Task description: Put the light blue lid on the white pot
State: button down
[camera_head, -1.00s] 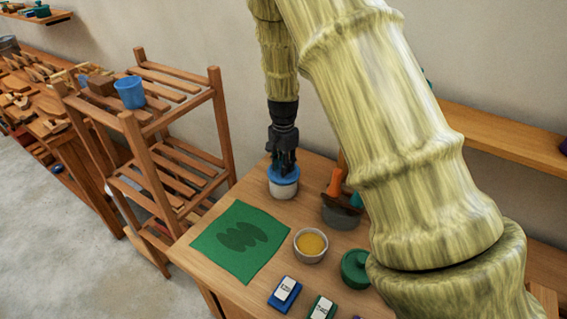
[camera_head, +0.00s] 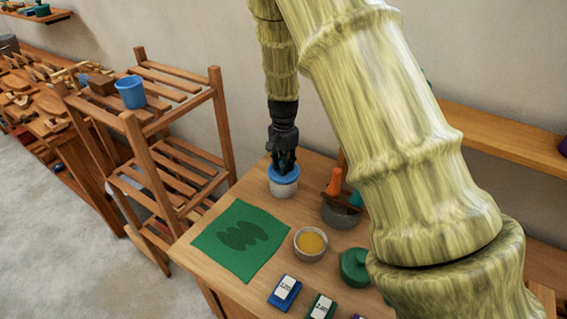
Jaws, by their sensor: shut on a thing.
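The white pot (camera_head: 284,190) stands upright on the wooden table near its back left corner. The light blue lid (camera_head: 285,176) is on top of the pot's mouth and looks about level. I cannot tell whether it is fully seated. My gripper (camera_head: 284,167) points down over the pot and is shut on the lid, with its fingers hiding the lid's middle.
A green cloth (camera_head: 240,241) lies at the table's left. A bowl of yellow stuff (camera_head: 310,244), a green lidded pot (camera_head: 355,267), a dark pot with an orange-handled tool (camera_head: 341,214) and small boxes (camera_head: 285,293) stand nearby. A slatted rack (camera_head: 160,150) stands left.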

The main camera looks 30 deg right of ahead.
jog(key=shift+f, duration=0.55)
dwell(0.4)
jog(key=shift+c, duration=1.3)
grip_release()
jog(key=shift+r, duration=0.15)
jog(key=shift+r+p, duration=2.6)
jog(key=shift+r, duration=0.75)
